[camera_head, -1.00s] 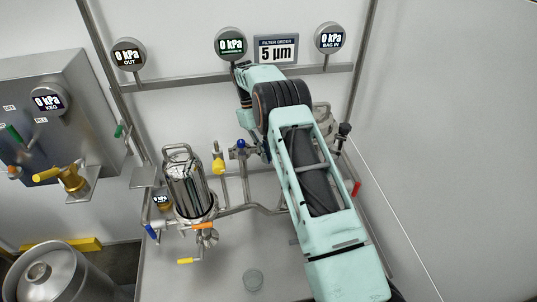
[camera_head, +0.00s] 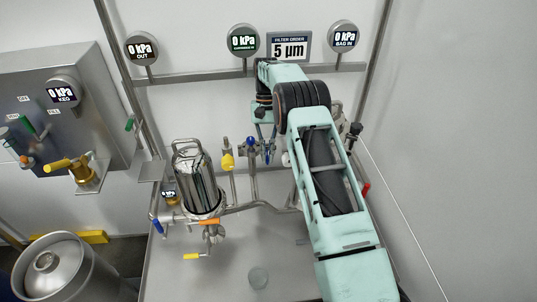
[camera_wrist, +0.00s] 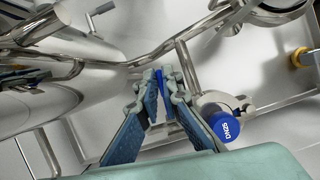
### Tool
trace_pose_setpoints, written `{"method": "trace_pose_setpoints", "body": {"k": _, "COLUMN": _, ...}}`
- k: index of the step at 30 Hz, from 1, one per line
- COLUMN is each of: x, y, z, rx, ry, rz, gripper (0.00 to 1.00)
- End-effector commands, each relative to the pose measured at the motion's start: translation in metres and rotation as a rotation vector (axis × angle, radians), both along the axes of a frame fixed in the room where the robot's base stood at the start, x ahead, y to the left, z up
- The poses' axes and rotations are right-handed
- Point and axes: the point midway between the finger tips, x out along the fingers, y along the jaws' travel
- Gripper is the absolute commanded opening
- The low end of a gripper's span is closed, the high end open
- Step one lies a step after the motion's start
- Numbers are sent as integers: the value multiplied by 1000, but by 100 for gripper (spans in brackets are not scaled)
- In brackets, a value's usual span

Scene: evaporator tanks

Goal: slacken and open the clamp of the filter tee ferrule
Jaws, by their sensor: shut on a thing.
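My gripper (camera_wrist: 160,85) is in the middle of the wrist view, its two blue-padded fingers closed around a narrow blue part (camera_wrist: 160,80). I cannot tell whether this part belongs to the ferrule clamp; the fingertips hide most of it. In the head view my gripper (camera_head: 267,150) points down among the pipes, just right of a blue-topped valve (camera_head: 251,145). A round blue cap marked DN25 (camera_wrist: 226,126) sits right of the fingers in the wrist view, apart from them.
A polished steel filter housing (camera_head: 196,185) stands left of my gripper, with a yellow-handled valve (camera_head: 228,161) between. Steel pipe (camera_wrist: 150,55) runs behind the fingertips. Large steel vessels (camera_wrist: 40,105) are close on the left of the wrist view.

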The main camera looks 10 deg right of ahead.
Motion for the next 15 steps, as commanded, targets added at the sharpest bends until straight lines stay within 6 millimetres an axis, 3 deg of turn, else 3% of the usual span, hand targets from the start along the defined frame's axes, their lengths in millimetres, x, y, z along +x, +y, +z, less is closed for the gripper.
{"method": "trace_pose_setpoints", "body": {"k": 12, "x": 2, "y": 1, "z": 1, "rx": 2, "ry": -6, "rz": -9, "gripper": 0}}
{"method": "trace_pose_setpoints", "body": {"k": 15, "x": 2, "y": 1, "z": 2, "rx": 2, "ry": -6, "rz": -9, "gripper": 15}}
